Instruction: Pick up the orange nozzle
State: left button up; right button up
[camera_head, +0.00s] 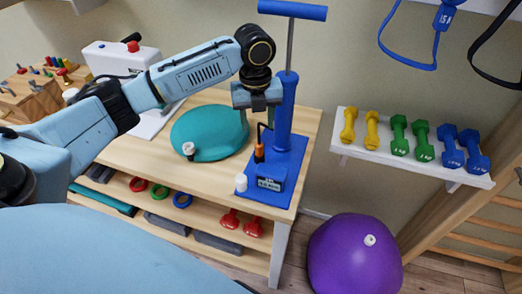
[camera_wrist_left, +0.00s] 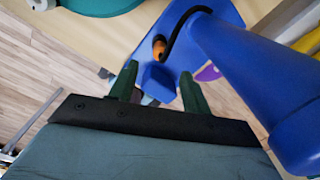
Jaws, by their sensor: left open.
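The orange nozzle (camera_head: 259,153) is small and stands about upright at the end of a black hose, beside the blue pump (camera_head: 285,112). In the left wrist view the nozzle (camera_wrist_left: 159,47) shows just beyond the fingertips, near the middle between them. My left gripper (camera_head: 257,118) is above the nozzle in the head view, pointing down, open and empty. Its two green fingers also show in the left wrist view (camera_wrist_left: 158,73), apart from each other and with a gap to the nozzle. My right gripper is not in view.
The pump's cylinder stands close to the right of my gripper. A teal cushion (camera_head: 205,133) with a white valve lies left on the wooden table (camera_head: 222,182). A white cap (camera_head: 241,182) is at the base's front. A dumbbell shelf (camera_head: 405,162) and purple ball (camera_head: 352,262) are right.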

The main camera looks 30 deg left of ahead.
aim_at(259, 143)
pick_arm(q)
notch_tip(259, 143, down, 3)
jog(key=shift+f, duration=0.55)
jog(key=shift+d+f+b, duration=0.1)
jog(key=shift+f+b, duration=0.2)
jog(key=shift+f, duration=0.05)
notch_tip(259, 143, down, 5)
jog(key=shift+w+b, duration=0.1)
jog(key=shift+b, duration=0.35)
jog(key=shift+r, duration=0.1)
jog(key=c, duration=0.9)
jog(key=shift+c, duration=0.5)
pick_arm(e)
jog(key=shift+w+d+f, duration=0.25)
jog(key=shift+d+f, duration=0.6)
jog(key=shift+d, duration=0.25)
pick_arm(q)
jog(key=shift+r, duration=0.15)
